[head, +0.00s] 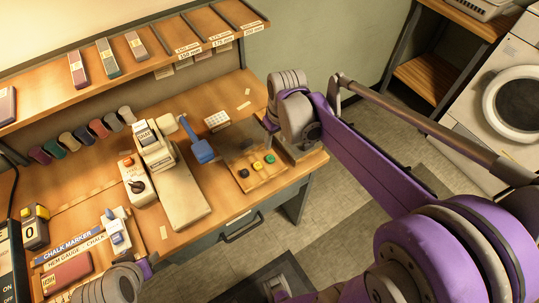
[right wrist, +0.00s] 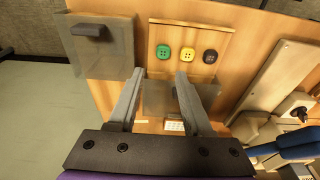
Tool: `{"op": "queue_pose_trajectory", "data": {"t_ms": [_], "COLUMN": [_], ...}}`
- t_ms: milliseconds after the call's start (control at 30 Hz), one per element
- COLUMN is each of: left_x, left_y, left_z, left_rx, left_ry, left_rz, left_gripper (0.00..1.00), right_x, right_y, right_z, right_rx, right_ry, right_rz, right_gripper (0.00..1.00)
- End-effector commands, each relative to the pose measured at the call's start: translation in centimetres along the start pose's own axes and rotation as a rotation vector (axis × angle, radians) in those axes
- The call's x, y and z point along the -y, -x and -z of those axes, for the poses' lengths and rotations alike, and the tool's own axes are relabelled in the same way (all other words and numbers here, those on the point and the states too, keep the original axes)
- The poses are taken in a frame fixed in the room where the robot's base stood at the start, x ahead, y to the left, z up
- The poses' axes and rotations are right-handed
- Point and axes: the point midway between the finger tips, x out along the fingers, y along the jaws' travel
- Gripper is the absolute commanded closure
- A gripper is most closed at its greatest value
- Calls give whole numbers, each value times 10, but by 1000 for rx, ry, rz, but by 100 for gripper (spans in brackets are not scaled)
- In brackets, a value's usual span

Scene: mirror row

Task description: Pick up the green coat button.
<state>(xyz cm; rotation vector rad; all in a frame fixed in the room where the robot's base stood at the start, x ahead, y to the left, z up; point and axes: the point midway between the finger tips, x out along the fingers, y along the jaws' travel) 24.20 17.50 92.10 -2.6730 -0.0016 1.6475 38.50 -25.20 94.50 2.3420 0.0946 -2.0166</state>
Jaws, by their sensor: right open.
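The green coat button (head: 270,159) lies flat on a shallow wooden tray (head: 262,182) near the table's front right corner. It is the rightmost of three buttons, beside a yellow button (head: 257,165) and a black button (head: 244,174). In the right wrist view the green button (right wrist: 164,52) is at the left of the row, beyond the fingertips. My right gripper (right wrist: 160,74) is open and empty, apart from the button. In the head view its fingers are hard to make out near the table's right end.
A clear block (right wrist: 168,97) stands beside the tray, and a grey box (right wrist: 103,48) with a dark handle flanks it. A blue tool (head: 200,150), a white machine (head: 152,150) and a shelf (head: 160,70) are left of and behind the tray.

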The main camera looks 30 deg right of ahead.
Motion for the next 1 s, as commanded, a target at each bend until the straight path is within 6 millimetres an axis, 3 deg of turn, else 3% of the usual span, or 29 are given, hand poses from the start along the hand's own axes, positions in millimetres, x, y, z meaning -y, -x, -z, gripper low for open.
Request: {"op": "queue_pose_trajectory", "data": {"t_ms": [200,467,700,1000], "left_x": [0,0,0,0], "left_y": [-4,-6,-7,-8], "left_z": [-4,-5,-7,-7], "left_rx": [3,4,5,5], "left_ry": [0,0,0,0], "left_rz": [0,0,0,0], "left_gripper": [50,50,50,50], "right_x": [0,2,4,4], "right_y": [-36,-58,-93,-102], "right_z": [0,0,0,0], "right_rx": [1,0,0,0], "right_ry": [0,0,1,0], "right_rz": [0,0,-1,-1], "right_gripper": [50,50,50,50]}}
